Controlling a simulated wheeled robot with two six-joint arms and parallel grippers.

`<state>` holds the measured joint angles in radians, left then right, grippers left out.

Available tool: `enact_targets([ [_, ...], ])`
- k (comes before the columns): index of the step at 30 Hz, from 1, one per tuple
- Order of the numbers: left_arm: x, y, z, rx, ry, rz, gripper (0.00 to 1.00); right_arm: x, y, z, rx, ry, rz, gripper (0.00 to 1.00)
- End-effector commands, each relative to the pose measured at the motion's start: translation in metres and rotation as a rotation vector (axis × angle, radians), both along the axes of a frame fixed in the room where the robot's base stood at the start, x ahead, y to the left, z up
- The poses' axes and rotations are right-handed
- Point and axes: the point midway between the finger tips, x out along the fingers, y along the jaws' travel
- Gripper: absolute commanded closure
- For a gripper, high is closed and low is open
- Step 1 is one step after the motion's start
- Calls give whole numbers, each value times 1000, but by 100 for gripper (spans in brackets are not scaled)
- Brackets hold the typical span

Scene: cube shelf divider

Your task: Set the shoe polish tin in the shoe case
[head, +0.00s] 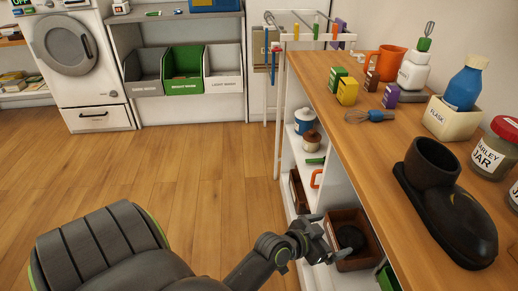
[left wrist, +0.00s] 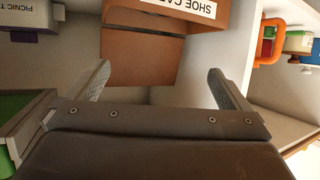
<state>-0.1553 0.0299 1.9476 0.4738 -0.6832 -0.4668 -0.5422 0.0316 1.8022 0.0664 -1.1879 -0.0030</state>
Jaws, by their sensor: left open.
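The shoe case (head: 345,216) is an open brown box on a low shelf of the white unit. A dark round object (head: 350,238), which looks like the shoe polish tin, lies inside it. In the left wrist view the case (left wrist: 150,62) shows upside down with part of its "SHOE CA" label; the tin cannot be made out there. My left gripper (head: 325,240) is at the near left side of the case. Its fingers (left wrist: 158,72) are spread with nothing between them. My right gripper is not in view.
A wooden counter (head: 340,110) above carries a black boot (head: 450,205), jars and small boxes. A green bin (head: 387,278) is beside the case on the shelf. An orange-handled item (head: 316,178) stands on the shelf farther back. The wood floor to the left is clear.

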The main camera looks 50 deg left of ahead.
Motion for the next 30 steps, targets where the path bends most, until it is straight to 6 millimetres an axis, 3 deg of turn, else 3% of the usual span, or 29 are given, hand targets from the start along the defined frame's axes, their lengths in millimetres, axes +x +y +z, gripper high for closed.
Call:
enact_targets([
  [2,-5,1,-9,1,29,4,0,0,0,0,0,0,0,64],
  [5,-31,8,-46,4,157,26,0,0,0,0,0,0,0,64],
  [8,-82,21,-104,10,380,77,0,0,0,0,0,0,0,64],
  [12,-177,43,-175,28,717,185,0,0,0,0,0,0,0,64],
  [15,-237,55,-205,47,905,263,0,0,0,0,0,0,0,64],
  [18,-280,63,-220,64,1028,323,0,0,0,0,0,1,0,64],
  [22,-303,68,-226,76,1093,357,0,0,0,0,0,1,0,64],
  [30,-303,68,-226,76,1095,358,0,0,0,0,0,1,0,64],
])
